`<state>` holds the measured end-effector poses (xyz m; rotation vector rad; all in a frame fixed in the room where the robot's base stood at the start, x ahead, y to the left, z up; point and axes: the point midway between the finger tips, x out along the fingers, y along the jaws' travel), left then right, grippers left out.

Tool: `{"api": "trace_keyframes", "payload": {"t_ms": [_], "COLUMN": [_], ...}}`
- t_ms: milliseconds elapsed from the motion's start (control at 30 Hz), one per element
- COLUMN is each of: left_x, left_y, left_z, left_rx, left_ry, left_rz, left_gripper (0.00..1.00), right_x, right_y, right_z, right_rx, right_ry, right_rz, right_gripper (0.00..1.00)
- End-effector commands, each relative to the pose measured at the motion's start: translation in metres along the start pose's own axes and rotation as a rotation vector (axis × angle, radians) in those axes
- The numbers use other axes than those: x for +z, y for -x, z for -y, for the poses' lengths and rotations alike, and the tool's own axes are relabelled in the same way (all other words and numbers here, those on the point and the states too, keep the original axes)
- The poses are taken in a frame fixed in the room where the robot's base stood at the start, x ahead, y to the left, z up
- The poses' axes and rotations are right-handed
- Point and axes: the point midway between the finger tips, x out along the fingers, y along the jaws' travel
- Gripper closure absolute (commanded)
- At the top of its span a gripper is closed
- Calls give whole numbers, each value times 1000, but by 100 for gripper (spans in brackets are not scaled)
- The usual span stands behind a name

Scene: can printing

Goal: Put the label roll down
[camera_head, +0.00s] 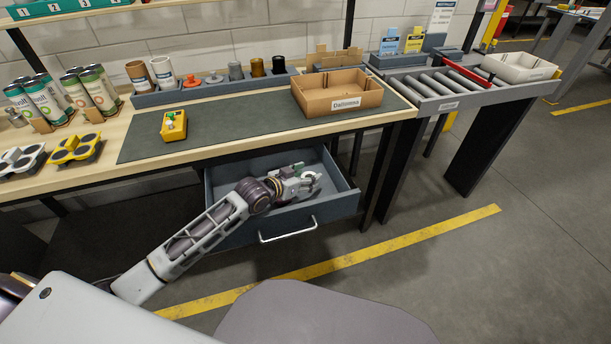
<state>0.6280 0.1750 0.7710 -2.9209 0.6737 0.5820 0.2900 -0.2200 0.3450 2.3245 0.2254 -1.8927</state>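My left arm reaches from the lower left into an open grey drawer (335,205) under the workbench. My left gripper (306,181) is down inside the drawer, near its right half. Something whitish with a bit of green shows at its fingers, too small to make out. I cannot tell whether this is the label roll, or whether the fingers are open or shut. No label roll can be clearly identified elsewhere. My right gripper is not in view.
On the bench stand an open cardboard box (344,106), a yellow button box (173,126), cans (55,100) and a grey rack (180,95) with cups and spools. The dark mat (245,120) is mostly clear. A roller conveyor (450,82) stands right.

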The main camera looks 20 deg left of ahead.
Motion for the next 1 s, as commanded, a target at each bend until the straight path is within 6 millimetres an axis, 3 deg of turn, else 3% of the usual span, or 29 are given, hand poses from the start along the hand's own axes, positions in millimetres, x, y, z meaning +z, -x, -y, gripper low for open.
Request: {"api": "trace_keyframes", "payload": {"t_ms": [433,633,833,1000], "left_x": [-2,-12,-11,-11], "left_y": [0,5,20,35], "left_z": [0,0,0,0], "left_rx": [0,0,0,1], "left_ry": [0,-1,0,0], "left_rz": [-1,-3,1,1], "left_gripper": [31,31,31,31], "right_x": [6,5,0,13], "right_y": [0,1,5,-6], "right_z": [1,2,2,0], "right_rx": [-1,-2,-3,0], "right_ry": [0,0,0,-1], "right_rz": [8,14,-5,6], "right_gripper": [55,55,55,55]}}
